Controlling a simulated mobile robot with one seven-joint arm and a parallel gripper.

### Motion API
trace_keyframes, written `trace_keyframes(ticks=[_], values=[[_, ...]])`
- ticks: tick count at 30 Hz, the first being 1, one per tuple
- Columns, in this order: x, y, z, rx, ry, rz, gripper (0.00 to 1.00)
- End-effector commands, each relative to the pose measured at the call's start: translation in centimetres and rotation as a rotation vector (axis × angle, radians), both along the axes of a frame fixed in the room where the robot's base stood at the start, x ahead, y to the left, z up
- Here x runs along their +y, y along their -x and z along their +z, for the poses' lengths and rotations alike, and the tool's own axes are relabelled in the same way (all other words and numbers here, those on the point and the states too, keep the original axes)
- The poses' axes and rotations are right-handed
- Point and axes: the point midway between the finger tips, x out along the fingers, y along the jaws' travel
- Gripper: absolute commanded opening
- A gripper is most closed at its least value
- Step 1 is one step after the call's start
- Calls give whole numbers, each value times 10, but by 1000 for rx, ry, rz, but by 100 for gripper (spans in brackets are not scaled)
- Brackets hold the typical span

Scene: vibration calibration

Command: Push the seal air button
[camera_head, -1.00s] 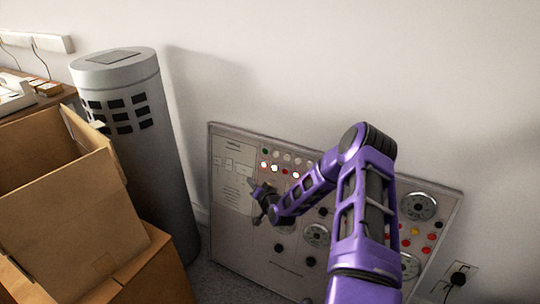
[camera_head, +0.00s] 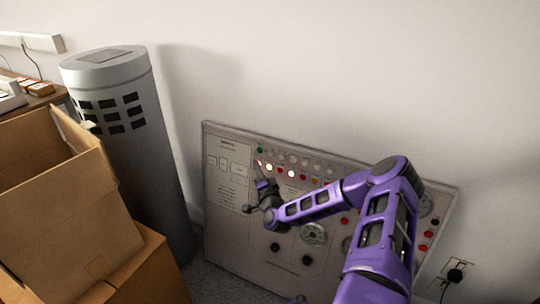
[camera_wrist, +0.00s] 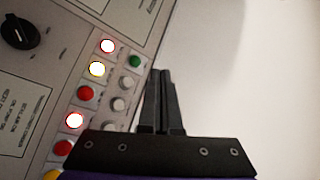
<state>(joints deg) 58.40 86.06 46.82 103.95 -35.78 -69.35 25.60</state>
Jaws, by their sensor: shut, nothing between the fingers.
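The control panel (camera_head: 230,235) leans against the wall, with rows of small round buttons along its top. I cannot read which one is the seal air button. In the wrist view a green button (camera_wrist: 134,61), a lit red button (camera_wrist: 107,46), a lit yellow button (camera_wrist: 97,69) and a red button (camera_wrist: 85,93) show left of my gripper (camera_wrist: 161,73). Grey buttons (camera_wrist: 123,82) lie nearer the fingers. My gripper is shut and empty, its tips beside the green button in the picture; contact cannot be told. In the head view my gripper (camera_head: 261,177) is near the panel's upper left buttons.
A black knob (camera_wrist: 19,33) is at the wrist view's upper left. A grey cylinder (camera_head: 155,165) stands left of the panel. A plug (camera_head: 455,275) sits in a wall socket at the right. The wall above the panel is bare.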

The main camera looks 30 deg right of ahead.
Motion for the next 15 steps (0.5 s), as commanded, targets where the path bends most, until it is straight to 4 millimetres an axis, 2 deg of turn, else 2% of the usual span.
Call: trace_keyframes(ticks=[15], values=[[-52,-41,-15,-1,2,-2,0]])
